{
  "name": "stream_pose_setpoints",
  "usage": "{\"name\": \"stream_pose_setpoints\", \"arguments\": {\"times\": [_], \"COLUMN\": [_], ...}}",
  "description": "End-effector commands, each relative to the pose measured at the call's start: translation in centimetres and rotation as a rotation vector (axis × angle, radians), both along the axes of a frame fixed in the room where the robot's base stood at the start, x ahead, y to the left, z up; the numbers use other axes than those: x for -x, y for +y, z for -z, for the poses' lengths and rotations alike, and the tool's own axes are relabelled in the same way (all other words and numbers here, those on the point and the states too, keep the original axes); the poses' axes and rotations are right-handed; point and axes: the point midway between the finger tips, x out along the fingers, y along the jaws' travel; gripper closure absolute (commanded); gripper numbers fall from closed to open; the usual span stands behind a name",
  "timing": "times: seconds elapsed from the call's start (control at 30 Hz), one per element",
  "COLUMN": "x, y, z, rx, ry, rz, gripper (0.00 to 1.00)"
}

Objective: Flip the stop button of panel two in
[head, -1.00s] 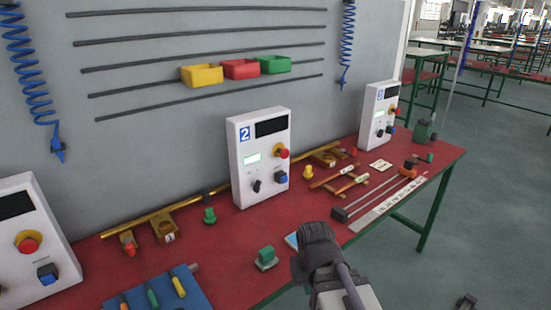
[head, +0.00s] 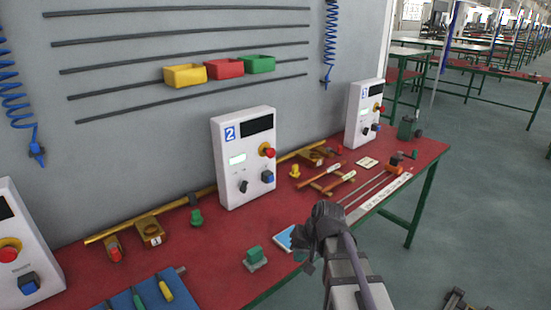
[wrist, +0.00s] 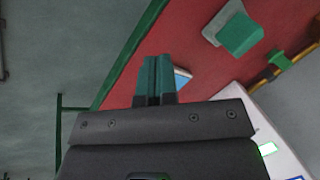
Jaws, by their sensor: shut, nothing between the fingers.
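Panel two (head: 230,180) is a white upright box with a blue "2" label, standing on the red table. Its stop button (head: 267,150) is a red knob on a yellow collar, at the panel's right side, unobstructed in the head view. Part of panel two (wrist: 279,111) shows at the lower right of the wrist view, where the stop button is not visible. My gripper (wrist: 157,62) is shut and empty, its teal fingers side by side over the table edge. In the head view my arm's end is in front of and to the right of panel two, apart from it.
A green block on a grey base (head: 255,258) stands near the table's front edge, with a blue-and-white flat item (head: 285,237) beside it. Other panels stand left (head: 22,240) and right (head: 362,115). Tools lie right of panel two. Open floor lies in front.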

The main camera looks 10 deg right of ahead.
Motion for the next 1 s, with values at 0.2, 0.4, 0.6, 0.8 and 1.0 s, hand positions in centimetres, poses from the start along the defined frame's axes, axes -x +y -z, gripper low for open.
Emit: {"name": "stream_pose_setpoints", "arguments": {"times": [0.2, 0.4, 0.6, 0.8, 1.0], "x": [-15.2, -21.1, -21.6, -21.6, -23.2], "y": [-3.4, -6.3, -7.2, -7.2, -6.5], "z": [-7.2, -13.3, -14.3, -14.3, -14.1], "rx": [-0.584, -0.939, -0.997, -0.996, -0.995], "ry": [-0.409, -0.606, -0.648, -0.646, -0.644], "rz": [0.355, 0.624, 0.708, 0.704, 0.702], "gripper": [1.0, 1.0, 1.0, 1.0, 1.0]}}
